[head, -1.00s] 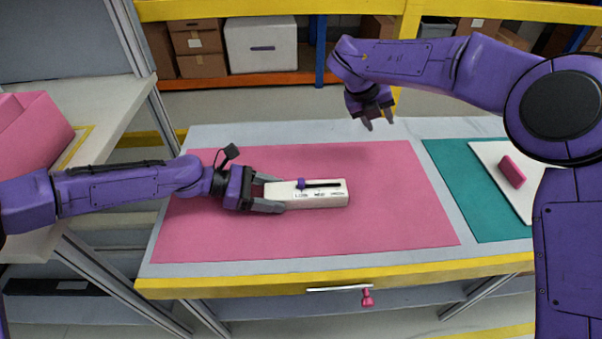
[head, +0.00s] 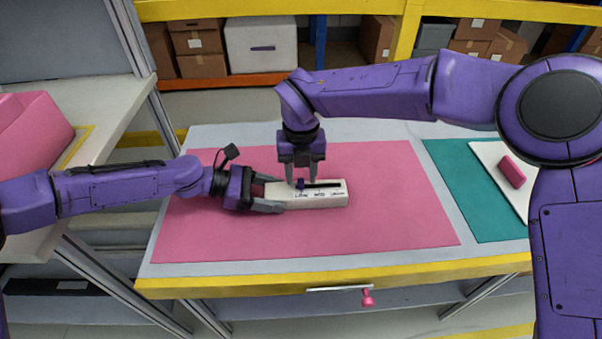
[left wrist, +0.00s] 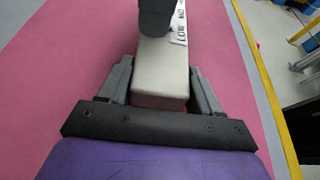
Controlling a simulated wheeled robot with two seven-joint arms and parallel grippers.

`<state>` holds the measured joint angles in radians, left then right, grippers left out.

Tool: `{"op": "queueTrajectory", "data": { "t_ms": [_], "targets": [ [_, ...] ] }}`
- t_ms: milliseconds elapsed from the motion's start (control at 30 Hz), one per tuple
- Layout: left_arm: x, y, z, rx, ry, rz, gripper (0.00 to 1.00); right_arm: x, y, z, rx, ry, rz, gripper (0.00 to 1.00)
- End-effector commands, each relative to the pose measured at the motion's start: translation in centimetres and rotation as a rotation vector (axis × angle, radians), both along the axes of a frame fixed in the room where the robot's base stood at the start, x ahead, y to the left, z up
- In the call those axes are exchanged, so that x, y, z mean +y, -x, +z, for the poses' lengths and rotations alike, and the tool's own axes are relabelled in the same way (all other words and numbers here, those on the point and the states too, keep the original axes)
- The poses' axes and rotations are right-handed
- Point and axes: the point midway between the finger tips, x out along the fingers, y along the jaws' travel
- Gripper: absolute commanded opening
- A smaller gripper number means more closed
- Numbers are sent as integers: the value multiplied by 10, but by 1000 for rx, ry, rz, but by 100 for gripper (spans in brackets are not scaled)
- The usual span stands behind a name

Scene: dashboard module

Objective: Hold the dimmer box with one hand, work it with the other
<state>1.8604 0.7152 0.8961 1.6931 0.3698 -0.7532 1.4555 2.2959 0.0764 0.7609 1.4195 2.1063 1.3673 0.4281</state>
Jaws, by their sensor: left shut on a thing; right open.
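The white dimmer box (head: 325,198) lies on the pink mat, with a dark slot and printed labels on top. Its dark purple slider knob (head: 300,184) is at the left, LOW end of the slot. My left gripper (head: 272,196) is shut on the box's left end; in the left wrist view its fingers flank the box (left wrist: 160,75). My right gripper (head: 303,181) points down over the box, open, with its fingertips on either side of the knob. Whether they touch the knob I cannot tell. In the left wrist view a dark finger hides part of the box top.
The pink mat (head: 400,220) is clear right of the box. A teal mat (head: 465,205) with a white board (head: 490,158) and a pink block (head: 512,171) lies at the right. A pink drawer knob (head: 367,297) sticks out below the yellow front edge.

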Motion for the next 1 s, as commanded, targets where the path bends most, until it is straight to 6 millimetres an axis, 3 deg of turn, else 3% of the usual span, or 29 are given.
{"op": "queueTrajectory", "data": {
  "t_ms": [300,333,400,467,667,1000],
  "targets": [
    [0,0,-1,1,-1,-1,15,0,0,-7,0,-1,0,43],
    [0,0,-1,1,-1,-1,15,0,0,-7,0,-1,0,39],
    [0,0,-1,1,-1,-1,15,0,0,-7,0,0,0,16],
    [0,0,-1,1,-1,-1,15,0,0,-7,0,0,0,0],
    [0,0,-1,1,-1,-1,15,-3,0,-7,0,-1,-1,0],
    [0,0,-2,1,-2,-1,15,-71,-1,-6,0,-2,-6,0]
  ]
}}
